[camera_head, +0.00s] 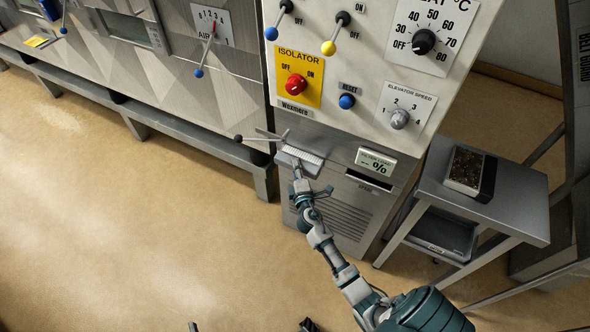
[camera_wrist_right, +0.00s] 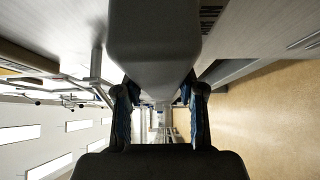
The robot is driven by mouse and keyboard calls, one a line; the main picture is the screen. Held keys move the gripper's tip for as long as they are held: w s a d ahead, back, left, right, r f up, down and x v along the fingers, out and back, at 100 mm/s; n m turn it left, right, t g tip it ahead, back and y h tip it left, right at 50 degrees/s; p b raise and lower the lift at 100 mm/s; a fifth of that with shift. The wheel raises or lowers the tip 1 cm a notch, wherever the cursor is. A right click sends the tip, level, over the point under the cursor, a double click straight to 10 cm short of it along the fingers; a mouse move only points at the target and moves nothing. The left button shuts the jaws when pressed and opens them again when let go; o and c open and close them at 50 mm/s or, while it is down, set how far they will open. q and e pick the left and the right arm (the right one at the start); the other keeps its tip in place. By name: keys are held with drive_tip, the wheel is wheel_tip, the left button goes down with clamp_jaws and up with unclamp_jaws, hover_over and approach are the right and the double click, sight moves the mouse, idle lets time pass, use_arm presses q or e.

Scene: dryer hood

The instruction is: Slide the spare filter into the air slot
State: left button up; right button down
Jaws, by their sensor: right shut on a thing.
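The spare filter, a grey piece with a white ribbed top (camera_head: 304,154), is at the left part of the machine's lower metal panel, below the Wozmere label. My right gripper (camera_head: 297,174) is shut on its near side. In the right wrist view a large grey block (camera_wrist_right: 154,45) sits between the fingers of the right gripper (camera_wrist_right: 161,100). I cannot tell how far the filter is inside an opening, because its far end is hidden. A dark slot (camera_head: 369,181) lies to the right, under the percent display, and looks empty. My left gripper is not recognisable in view.
A metal lever (camera_head: 262,136) with a dark knob sticks out just left of the filter. Knobs and switches fill the panel above. A side table (camera_head: 519,203) at right holds an open tray of dark brown matter (camera_head: 466,167). The floor at left is clear.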

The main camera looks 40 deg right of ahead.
sight(301, 162)
drive_tip(key=shift+w+d, duration=0.3)
drive_tip(key=shift+d, duration=0.5)
drive_tip(key=shift+w+d, duration=0.3)
drive_tip(key=shift+d, duration=0.45)
drive_tip(key=c, duration=0.6)
unclamp_jaws()
drive_tip(key=shift+f, duration=0.1)
drive_tip(key=v, duration=1.2)
